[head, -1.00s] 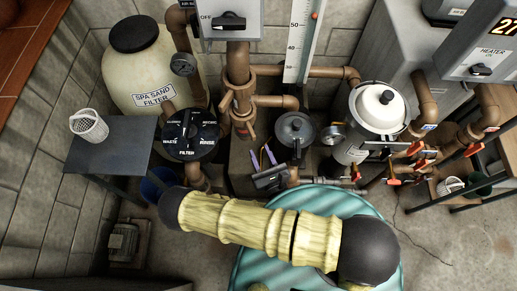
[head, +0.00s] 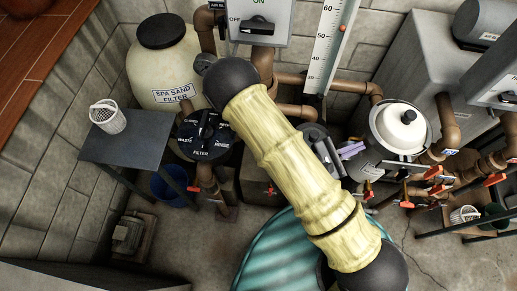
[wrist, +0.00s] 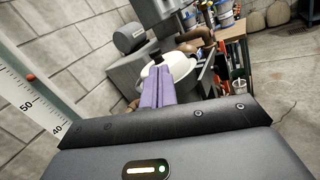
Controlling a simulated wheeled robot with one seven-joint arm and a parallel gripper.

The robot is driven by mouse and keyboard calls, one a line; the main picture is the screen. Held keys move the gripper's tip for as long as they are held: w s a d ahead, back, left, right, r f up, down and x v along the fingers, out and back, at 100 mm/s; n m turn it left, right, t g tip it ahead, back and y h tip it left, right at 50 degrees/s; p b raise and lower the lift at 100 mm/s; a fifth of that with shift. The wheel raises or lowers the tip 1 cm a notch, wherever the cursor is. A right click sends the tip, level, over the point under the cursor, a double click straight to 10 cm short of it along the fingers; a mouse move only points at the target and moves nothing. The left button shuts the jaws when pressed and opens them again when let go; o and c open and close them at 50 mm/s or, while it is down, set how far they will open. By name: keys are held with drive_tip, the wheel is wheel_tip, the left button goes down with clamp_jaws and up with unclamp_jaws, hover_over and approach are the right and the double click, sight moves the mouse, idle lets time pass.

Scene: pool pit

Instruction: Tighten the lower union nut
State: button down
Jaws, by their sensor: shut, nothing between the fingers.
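The lower union nut does not show; my arm covers the part of the brown vertical pipe (head: 263,62) below the grey switch box (head: 258,22). My gripper (head: 352,150) is in front of the white-lidded vessel (head: 401,126), at its left side in the head view. Its purple fingers (wrist: 166,87) are pressed together with nothing between them. In the wrist view they point toward the white lid (wrist: 168,68), which shows behind them. No union nut can be made out in the wrist view.
The sand filter (head: 170,70) and its dial valve (head: 205,135) stand left of my arm. A grey table (head: 128,140) holds a white basket (head: 108,116). Pipes with red-handled valves (head: 438,172) run at the right. A teal striped round cover (head: 265,250) lies in front.

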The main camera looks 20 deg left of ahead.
drive_tip(key=s+d+m+g+y+b, duration=0.1)
drive_tip(key=s+d+m+g+y, duration=0.2)
drive_tip(key=s+m+g, duration=0.35)
drive_tip(key=s+d+m+g+y, duration=0.3)
drive_tip(key=m+g, duration=0.6)
drive_tip(key=g, duration=0.1)
drive_tip(key=w+a+r+m+t+y+b, duration=0.1)
drive_tip(key=w+r+m+t+y, duration=0.5)
drive_tip(key=w+r+m+y, duration=0.1)
drive_tip(key=shift+w+a+r+m+y, duration=0.25)
drive_tip(key=shift+a+r+m+y, duration=0.1)
drive_tip(key=shift+r+m+y, duration=0.3)
drive_tip(key=shift+a, duration=0.1)
